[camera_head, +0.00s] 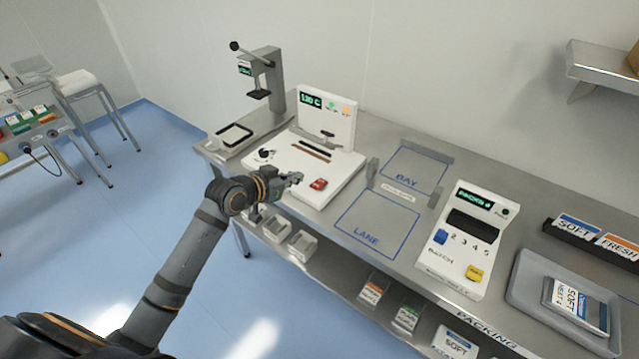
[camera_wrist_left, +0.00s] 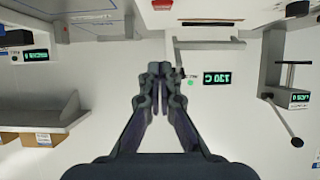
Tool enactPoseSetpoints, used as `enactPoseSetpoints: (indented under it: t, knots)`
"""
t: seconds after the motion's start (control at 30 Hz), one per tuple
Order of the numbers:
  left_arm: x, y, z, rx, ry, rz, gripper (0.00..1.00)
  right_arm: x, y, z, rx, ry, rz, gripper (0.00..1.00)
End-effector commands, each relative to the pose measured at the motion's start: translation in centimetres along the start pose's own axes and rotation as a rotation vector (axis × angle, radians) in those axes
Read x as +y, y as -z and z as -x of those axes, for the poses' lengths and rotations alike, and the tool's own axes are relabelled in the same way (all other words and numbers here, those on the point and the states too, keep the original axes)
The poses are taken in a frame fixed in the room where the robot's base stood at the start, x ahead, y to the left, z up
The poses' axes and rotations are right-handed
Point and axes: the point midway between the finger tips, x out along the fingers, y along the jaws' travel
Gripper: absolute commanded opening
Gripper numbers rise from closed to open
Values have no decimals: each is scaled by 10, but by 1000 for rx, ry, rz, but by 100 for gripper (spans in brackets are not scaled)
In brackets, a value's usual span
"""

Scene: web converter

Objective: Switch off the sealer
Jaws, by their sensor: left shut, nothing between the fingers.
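The sealer is a white machine (camera_head: 341,127) on the steel bench, with a flat base and an upright back panel. Its display (camera_head: 311,100) is lit green and reads 130 C; a green lamp (camera_head: 331,105) and an orange lamp (camera_head: 346,110) sit beside it. A red rocker switch (camera_head: 318,184) is at the base's front right. My left gripper (camera_head: 297,178) is shut and empty, just left of the switch in the picture, apparently above the base's front edge. In the left wrist view the picture is upside down; the gripper (camera_wrist_left: 159,72) points at the panel, and the red switch (camera_wrist_left: 162,4) shows at the top edge.
A press with a lever (camera_head: 262,75) stands left of the sealer. To the right are a blue-outlined LANE area (camera_head: 375,225), metal guides, a keypad unit (camera_head: 467,235) and a grey tray (camera_head: 520,290). Bins sit on the lower shelf.

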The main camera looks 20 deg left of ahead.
Motion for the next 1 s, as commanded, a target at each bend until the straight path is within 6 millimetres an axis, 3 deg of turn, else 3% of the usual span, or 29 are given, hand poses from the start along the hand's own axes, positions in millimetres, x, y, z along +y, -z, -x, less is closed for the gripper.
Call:
enactPoseSetpoints:
  t: [0.37,0.8,1.0]
  knots:
    - [-1,1,-10,2,2,6,0,-2,0,3,1,3,-1,56]
    - [0,2,-99,0,0,6,0,-2,3,22,1,5,-2,56]
    - [-1,-28,-107,-2,2,4,0,-1,4,30,1,4,-2,56]
